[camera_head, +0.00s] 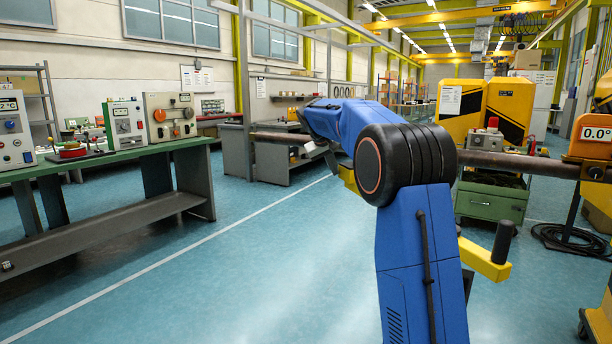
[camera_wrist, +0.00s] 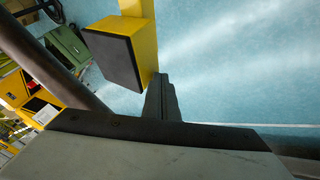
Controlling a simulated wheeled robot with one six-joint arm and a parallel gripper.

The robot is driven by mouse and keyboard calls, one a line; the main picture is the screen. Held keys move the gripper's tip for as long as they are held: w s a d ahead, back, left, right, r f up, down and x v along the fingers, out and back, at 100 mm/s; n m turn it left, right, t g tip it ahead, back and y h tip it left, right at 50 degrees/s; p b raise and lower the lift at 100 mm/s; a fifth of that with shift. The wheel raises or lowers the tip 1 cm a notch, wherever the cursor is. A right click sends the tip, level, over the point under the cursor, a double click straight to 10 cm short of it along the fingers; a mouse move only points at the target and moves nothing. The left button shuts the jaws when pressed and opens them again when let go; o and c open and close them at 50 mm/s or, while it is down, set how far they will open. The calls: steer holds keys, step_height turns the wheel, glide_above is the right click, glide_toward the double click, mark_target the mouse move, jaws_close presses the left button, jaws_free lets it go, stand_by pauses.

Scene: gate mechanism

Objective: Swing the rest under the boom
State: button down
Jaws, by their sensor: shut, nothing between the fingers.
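The boom (camera_head: 520,163) is a long brown bar running level from the orange mount at right, behind my arm, to the left. It also crosses the upper left of the wrist view (camera_wrist: 48,65). A yellow block with a black pad, apparently the rest (camera_wrist: 112,55), is in the wrist view beside the boom, with a gap between them. In the head view, a yellow bar with a black upright handle (camera_head: 485,258) shows right of my arm, and a yellow piece (camera_head: 348,178) left of it; my arm hides the link between. My gripper (camera_wrist: 162,98) is shut and empty, close beside the block's yellow side; contact is unclear.
An orange housing reading 0.0° (camera_head: 592,135) holds the boom at right. A green cabinet (camera_head: 492,198) stands behind the boom. A green workbench (camera_head: 110,155) with instruments is at left. Blue floor between is clear.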

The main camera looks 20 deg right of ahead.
steer(key=s+d+m+g, duration=0.1)
steer(key=d+m, duration=0.1)
steer(key=d, duration=0.7)
steer(key=s+d+m+g+h, duration=0.1)
steer(key=d+m, duration=0.1)
steer(key=d, duration=0.8)
steer(key=shift+d+m+g, duration=0.15)
steer(key=shift+m+g, duration=0.15)
steer(key=shift+g, duration=0.1)
steer(key=shift+s, duration=0.1)
steer(key=a+r, duration=0.2)
steer(key=a, duration=0.1)
steer(key=a+r, duration=0.5)
steer(key=a, duration=0.1)
steer(key=shift+w+a+r, duration=0.1)
steer(key=shift+w+r, duration=0.15)
steer(key=shift+r, duration=0.05)
steer(key=shift+a+r, duration=0.15)
steer(key=shift+r, duration=0.05)
